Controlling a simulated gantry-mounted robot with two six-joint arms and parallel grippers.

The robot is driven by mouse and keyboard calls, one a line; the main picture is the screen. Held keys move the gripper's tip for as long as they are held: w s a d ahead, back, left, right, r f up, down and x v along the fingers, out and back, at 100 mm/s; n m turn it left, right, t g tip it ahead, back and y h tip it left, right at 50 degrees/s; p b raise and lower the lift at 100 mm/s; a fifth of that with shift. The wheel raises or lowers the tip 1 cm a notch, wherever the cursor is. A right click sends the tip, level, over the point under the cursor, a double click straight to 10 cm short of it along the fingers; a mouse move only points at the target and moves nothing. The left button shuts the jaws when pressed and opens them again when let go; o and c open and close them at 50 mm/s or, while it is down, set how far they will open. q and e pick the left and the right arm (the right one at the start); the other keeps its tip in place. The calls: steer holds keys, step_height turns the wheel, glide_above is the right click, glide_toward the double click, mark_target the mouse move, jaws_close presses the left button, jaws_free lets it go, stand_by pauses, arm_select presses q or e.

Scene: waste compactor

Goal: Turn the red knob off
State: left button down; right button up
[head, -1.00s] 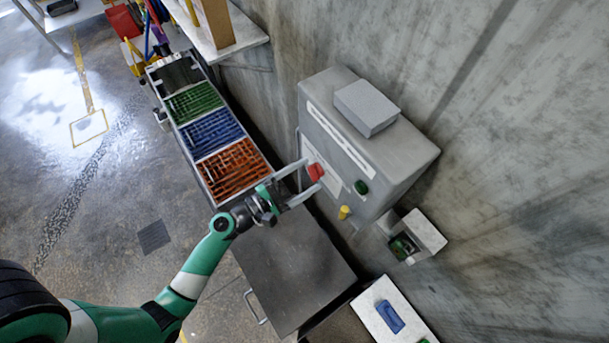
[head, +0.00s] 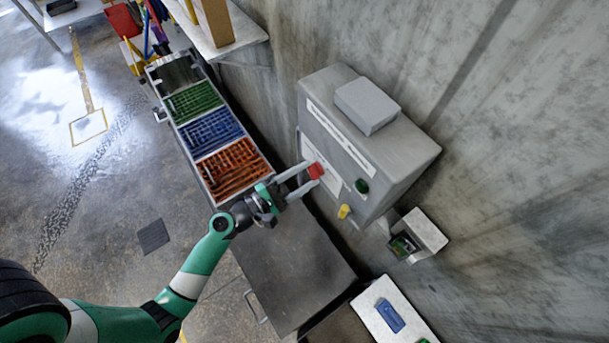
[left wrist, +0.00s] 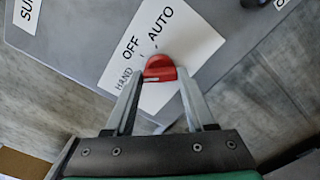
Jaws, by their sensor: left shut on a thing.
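The red knob (head: 316,171) sticks out from the front of the grey control box (head: 345,120) on the wall. In the left wrist view the red knob (left wrist: 160,70) is in front of a white label (left wrist: 165,45) reading HAND, OFF and AUTO. My left gripper (head: 308,176) is shut on the red knob, one finger on each side. In the left wrist view the fingers (left wrist: 160,85) flank the knob and partly hide its lower part. Which word the knob points at I cannot tell. My right gripper is in neither view.
A green button (head: 361,186) and a yellow knob (head: 344,211) are on the same box, near the red knob. A grey block (head: 366,106) lies on its top. Orange, blue and green bins stand to the left, and a dark metal lid (head: 290,270) lies below.

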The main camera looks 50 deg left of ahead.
arm_select(q)
steer(key=shift+m+b, duration=2.25)
steer(key=shift+m, duration=1.75)
steer(key=shift+c, duration=1.2)
jaws_free()
steer(key=s+a+p, duration=0.1)
steer(key=s, duration=1)
steer(key=shift+s+p, duration=0.3)
steer(key=shift+p, duration=0.05)
